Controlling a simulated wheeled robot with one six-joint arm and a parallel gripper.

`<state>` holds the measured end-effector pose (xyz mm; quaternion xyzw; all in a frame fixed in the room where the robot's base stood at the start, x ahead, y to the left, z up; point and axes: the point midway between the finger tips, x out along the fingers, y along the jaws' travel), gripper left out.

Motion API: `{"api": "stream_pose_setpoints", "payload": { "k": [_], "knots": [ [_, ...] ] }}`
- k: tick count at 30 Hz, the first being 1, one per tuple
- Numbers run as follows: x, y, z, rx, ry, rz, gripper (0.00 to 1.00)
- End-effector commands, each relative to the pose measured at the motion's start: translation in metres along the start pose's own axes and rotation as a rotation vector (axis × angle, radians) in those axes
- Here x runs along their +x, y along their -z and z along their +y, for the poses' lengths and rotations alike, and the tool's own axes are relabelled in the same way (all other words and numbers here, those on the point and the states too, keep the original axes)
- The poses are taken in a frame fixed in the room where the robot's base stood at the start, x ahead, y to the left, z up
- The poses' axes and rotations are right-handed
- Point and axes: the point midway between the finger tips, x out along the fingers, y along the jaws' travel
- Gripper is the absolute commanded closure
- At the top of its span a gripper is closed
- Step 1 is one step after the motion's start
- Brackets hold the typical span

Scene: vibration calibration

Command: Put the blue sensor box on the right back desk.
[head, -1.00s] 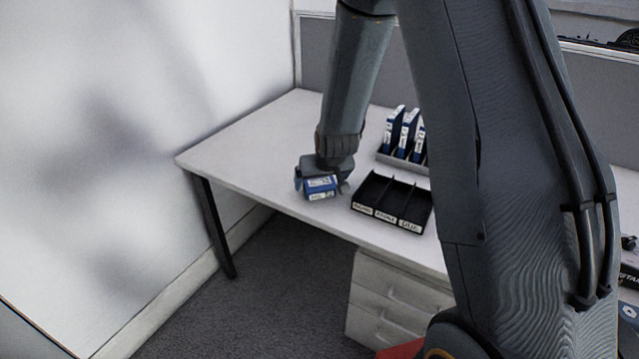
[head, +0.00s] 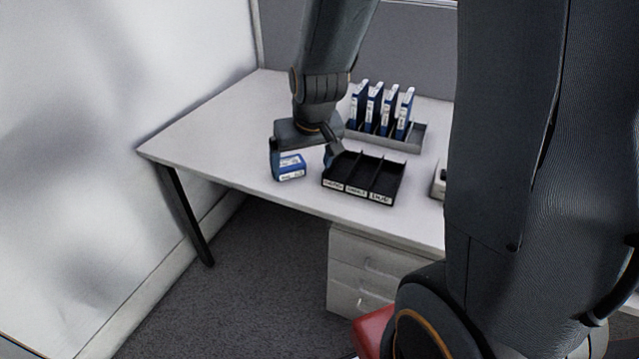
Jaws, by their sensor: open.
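The blue sensor box (head: 290,168) has white labels and sits on the white desk (head: 215,143) near its front edge, left of a black tray. My gripper (head: 302,160) is open just above and behind the box. One finger is at the box's left side, and the other is to its right, near the black tray. A gap shows between the box and the right finger. Whether the left finger touches the box I cannot tell.
The black divided tray (head: 326,194) with labelled slots stands close right of the box. Behind it, a grey rack (head: 417,138) holds several blue upright boxes. A white drawer unit (head: 352,262) is under the desk. The desk's left part is clear. My arm hides the right side.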

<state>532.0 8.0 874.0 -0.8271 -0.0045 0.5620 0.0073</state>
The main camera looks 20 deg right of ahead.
Motion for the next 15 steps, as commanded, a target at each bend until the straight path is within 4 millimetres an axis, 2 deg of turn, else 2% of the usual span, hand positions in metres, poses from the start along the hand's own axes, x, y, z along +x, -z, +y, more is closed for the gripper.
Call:
{"api": "stream_pose_setpoints", "payload": {
  "k": [1, 3, 7, 10, 15],
  "knots": [
    [-0.014, -0.025, 0.0, 0.0, 0.001, -0.06, 0.1],
    [-0.031, -0.061, 0.001, 0.0, 0.001, -0.15, 0.1],
    [-0.057, -0.115, 0.004, 0.001, -0.007, -0.287, 0.1],
    [-0.069, -0.138, 0.005, 0.003, -0.012, -0.348, 0.1],
    [-0.073, -0.147, 0.006, 0.003, -0.015, -0.374, 0.1]
  ]
}}
